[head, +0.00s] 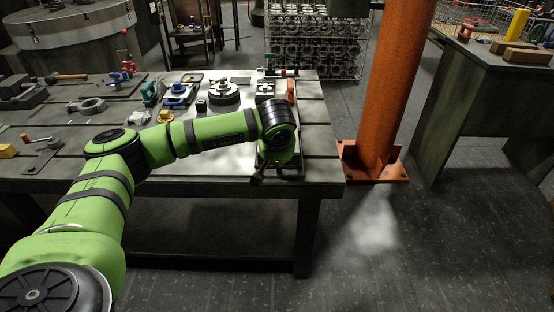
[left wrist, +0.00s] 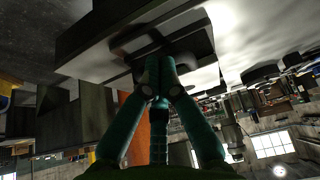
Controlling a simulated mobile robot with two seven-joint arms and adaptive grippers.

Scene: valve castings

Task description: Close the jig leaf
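My left arm reaches from the left across the workbench, and its left gripper (head: 258,180) points down at the bench's front right edge. In the left wrist view the two teal fingers of the left gripper (left wrist: 158,68) meet at their tips. The tips are at a grey block with a dark recess (left wrist: 100,40), which may be part of the jig; whether they touch it is unclear. I cannot make out the jig leaf or its angle for sure; my arm hides part of this area. My right gripper is in neither view.
The bench (head: 320,145) also holds a round dark casting (head: 224,92), a blue valve part (head: 177,92) and a hammer (head: 68,77). An orange column (head: 390,90) stands just right of the bench. Another table (head: 480,90) is at the far right; dark floor lies between.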

